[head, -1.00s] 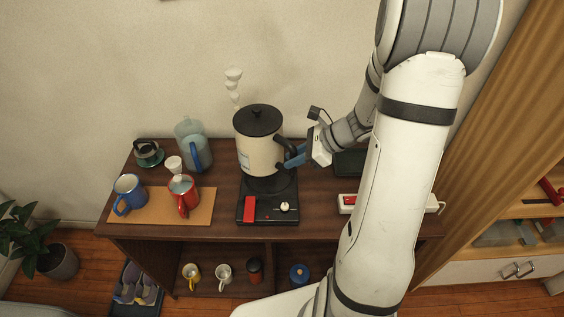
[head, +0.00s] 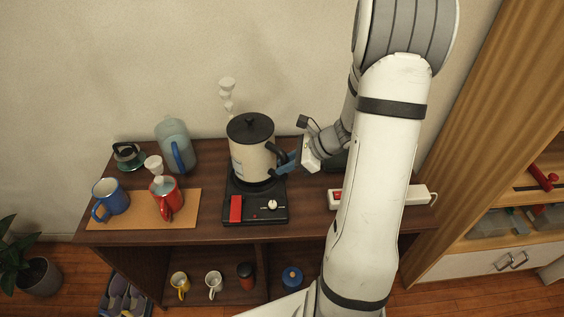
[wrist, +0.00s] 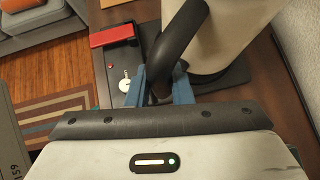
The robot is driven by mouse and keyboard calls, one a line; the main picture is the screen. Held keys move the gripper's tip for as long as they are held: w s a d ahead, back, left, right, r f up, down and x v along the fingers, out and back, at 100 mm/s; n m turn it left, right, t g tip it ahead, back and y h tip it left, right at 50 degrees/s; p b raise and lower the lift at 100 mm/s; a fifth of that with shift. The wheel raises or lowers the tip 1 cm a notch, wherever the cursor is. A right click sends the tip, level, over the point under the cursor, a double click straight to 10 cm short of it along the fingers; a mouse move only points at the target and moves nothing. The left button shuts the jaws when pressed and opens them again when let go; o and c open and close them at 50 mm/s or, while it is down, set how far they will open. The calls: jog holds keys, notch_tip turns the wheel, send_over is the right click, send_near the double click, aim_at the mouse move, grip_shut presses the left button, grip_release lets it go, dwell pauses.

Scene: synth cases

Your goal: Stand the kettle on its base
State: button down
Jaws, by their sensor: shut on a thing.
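The cream kettle (head: 250,163) with a black lid and black handle stands upright over the rear part of its black base (head: 240,218). The base has a red lever and a pale knob at its front. My gripper (head: 287,162) is at the kettle's right side, its blue fingers shut on the handle. In the wrist view, the kettle (wrist: 228,30) rises at the upper right, with the handle between my gripper's fingers (wrist: 160,90). The base (wrist: 113,75) shows beneath and left. The kettle's underside is hidden, and I cannot tell whether it touches the base.
A blue mug (head: 111,198), a red pot (head: 165,198) and a bluish jug (head: 174,145) stand left of the base. A white power strip (head: 416,194) lies on the right. Several mugs and jars sit on the shelf below.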

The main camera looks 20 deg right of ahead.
jog(key=shift+f+b, duration=0.3)
jog(key=shift+f, duration=0.25)
jog(key=shift+f+b, duration=0.35)
jog(key=shift+f, duration=0.1)
jog(key=c, duration=1.2)
grip_release()
jog(key=shift+s+f, duration=0.1)
jog(key=v, duration=0.8)
jog(key=s+a+r+n+h, duration=0.4)
jog(key=s+a+r+n, duration=0.1)
jog(key=n, duration=0.6)
jog(key=s+a+r+n+g+h, duration=0.1)
jog(key=s+a+r+n+h, duration=0.3)
jog(key=s+a+n, duration=0.3)
jog(key=s+r+n, duration=0.1)
jog(key=s+n, duration=0.1)
jog(key=n, duration=0.3)
jog(key=shift+s+r+n, duration=0.15)
jog(key=shift+s+n, duration=0.1)
jog(key=shift+n, duration=0.05)
